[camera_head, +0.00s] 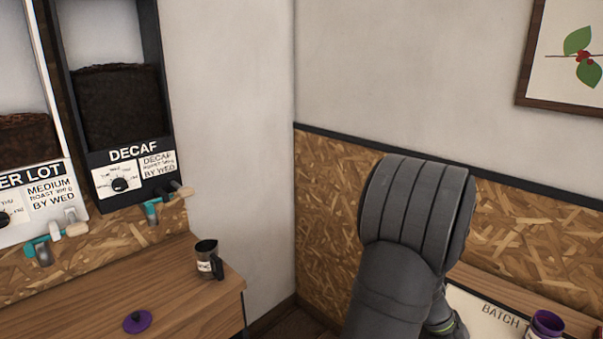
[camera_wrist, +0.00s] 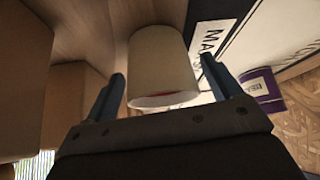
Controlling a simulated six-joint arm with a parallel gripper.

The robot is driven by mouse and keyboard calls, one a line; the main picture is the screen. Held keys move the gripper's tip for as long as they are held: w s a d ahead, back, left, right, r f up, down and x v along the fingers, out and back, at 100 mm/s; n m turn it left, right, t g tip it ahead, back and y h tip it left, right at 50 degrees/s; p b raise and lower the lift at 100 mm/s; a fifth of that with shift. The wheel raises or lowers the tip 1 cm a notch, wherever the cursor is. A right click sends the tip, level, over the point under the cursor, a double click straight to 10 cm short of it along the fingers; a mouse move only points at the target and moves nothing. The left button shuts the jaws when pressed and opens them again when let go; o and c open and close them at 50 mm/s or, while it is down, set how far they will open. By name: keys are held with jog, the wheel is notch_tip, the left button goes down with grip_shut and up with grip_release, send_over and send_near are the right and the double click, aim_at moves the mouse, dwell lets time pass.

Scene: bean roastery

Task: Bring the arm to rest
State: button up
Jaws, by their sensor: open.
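My gripper (camera_wrist: 163,67) is open in the wrist view, with one blue-grey finger on each side. A cream cylinder (camera_wrist: 163,50) shows between the fingers, with a gap on either side. Its depth relative to the fingertips is hard to tell. In the head view my grey arm fills the lower right, and my gripper is hidden there.
In the wrist view, brown boxes (camera_wrist: 72,100) stand left and a purple-banded container (camera_wrist: 262,88) right. In the head view, a dark jug (camera_head: 208,262) and purple lid (camera_head: 137,321) sit on a wooden counter (camera_head: 190,305); a purple container (camera_head: 545,325) is lower right.

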notch_tip(320, 180, up, 15)
jog(key=w+a+n+t+h, duration=0.1)
jog(key=w+a+n+t, duration=0.65)
jog(key=w+a, duration=1.25)
jog(key=w+a+n+t+y, duration=0.1)
jog(key=a+n, duration=0.5)
jog(key=a, duration=0.9)
jog(key=w+a+n+t+y, duration=0.1)
jog(key=a+n, duration=0.5)
jog(key=a, duration=0.9)
jog(key=shift+w+a+f+y, duration=0.35)
jog(key=shift+w+y, duration=0.45)
jog(key=shift+w, duration=0.45)
jog(key=s+d+m+g+h, duration=0.2)
jog(key=d+m, duration=0.5)
jog(key=d, duration=1.5)
jog(key=shift+g+h, duration=0.35)
jog(key=shift+h, duration=0.15)
jog(key=shift+a+r, duration=0.1)
jog(key=shift+a, duration=0.1)
